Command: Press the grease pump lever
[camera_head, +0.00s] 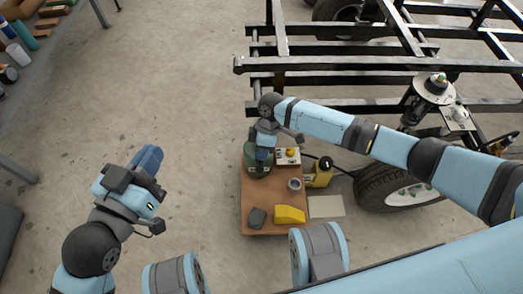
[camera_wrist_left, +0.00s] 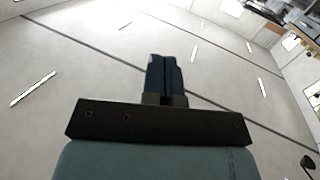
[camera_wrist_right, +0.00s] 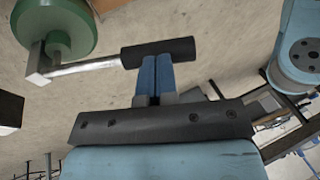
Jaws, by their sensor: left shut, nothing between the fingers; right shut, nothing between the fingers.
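The grease pump (camera_head: 250,166) is a green round body at the back left of a small brown cart, partly covered by my right gripper in the head view. In the right wrist view its green body (camera_wrist_right: 60,22) shows at the upper left. The lever is a metal rod (camera_wrist_right: 85,67) ending in a black handle grip (camera_wrist_right: 160,50). My right gripper (camera_wrist_right: 155,60) is shut and empty, its fingertips overlapping the handle's edge; whether they touch cannot be told. My left gripper (camera_head: 148,157) is shut and empty over open floor, and shows in its wrist view (camera_wrist_left: 164,60).
The cart top (camera_head: 270,197) also holds a yellow block (camera_head: 289,214), a dark grey piece (camera_head: 257,217), a grey ring (camera_head: 294,184) and a white box (camera_head: 281,158). A black vehicle frame (camera_head: 350,65) and wheel (camera_head: 370,190) stand behind and right.

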